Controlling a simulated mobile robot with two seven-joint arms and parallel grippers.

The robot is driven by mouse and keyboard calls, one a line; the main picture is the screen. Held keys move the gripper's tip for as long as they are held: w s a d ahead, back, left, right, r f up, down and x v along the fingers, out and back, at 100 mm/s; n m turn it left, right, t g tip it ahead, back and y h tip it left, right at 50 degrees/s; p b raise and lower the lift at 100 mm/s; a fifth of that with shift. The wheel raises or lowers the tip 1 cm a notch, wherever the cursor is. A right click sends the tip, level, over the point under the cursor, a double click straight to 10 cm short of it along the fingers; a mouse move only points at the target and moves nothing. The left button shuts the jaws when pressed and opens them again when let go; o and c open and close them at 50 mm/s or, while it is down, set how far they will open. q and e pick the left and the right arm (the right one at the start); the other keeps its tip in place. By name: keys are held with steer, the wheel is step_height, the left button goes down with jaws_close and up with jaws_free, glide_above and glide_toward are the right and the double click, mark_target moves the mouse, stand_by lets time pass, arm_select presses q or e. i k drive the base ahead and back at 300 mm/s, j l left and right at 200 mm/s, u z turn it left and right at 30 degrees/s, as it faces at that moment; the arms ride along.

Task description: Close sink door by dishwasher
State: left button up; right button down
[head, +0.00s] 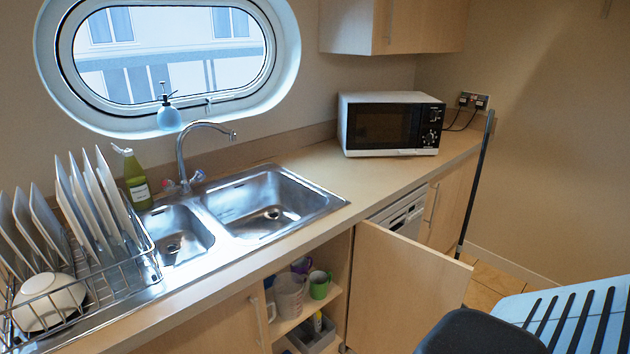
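The sink door (405,290) is a pale wood cabinet door below the counter, in the middle right of the head view. It stands wide open, swung out in front of the white dishwasher (402,214). The dishwasher's upper part shows above the door; the rest is hidden behind it. The open cupboard (342,275) to the door's left shows shelves with mugs (320,284), a jug (290,295) and a grey caddy (315,338). Neither of my grippers is in view.
A closed cabinet door (215,325) is left of the opening. A steel sink (268,200), dish rack (75,290) and microwave (390,123) are on the counter. A dark rounded object (480,333) and a pale blue slatted object (570,315) fill the lower right.

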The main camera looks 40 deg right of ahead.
mark_target(402, 287)
steer(key=l+u, duration=0.15)
steer(key=l, duration=0.5)
steer(key=k+l+u, duration=0.1)
steer(key=l, duration=0.6)
steer(key=k+l+u, duration=0.15)
steer(key=l, duration=0.5)
steer(key=k+l+u, duration=0.1)
steer(key=l, duration=0.55)
steer(key=k+l+u, duration=0.15)
steer(key=l, duration=0.45)
steer(key=k+l+u, duration=0.15)
steer(key=l, duration=0.5)
steer(key=k+l+u, duration=0.1)
steer(key=k+l, duration=0.2)
steer(key=l, duration=0.25)
steer(key=k+l+u, duration=0.15)
steer(key=l, duration=0.45)
steer(key=k+l+u, duration=0.1)
steer(key=k+u, duration=0.15)
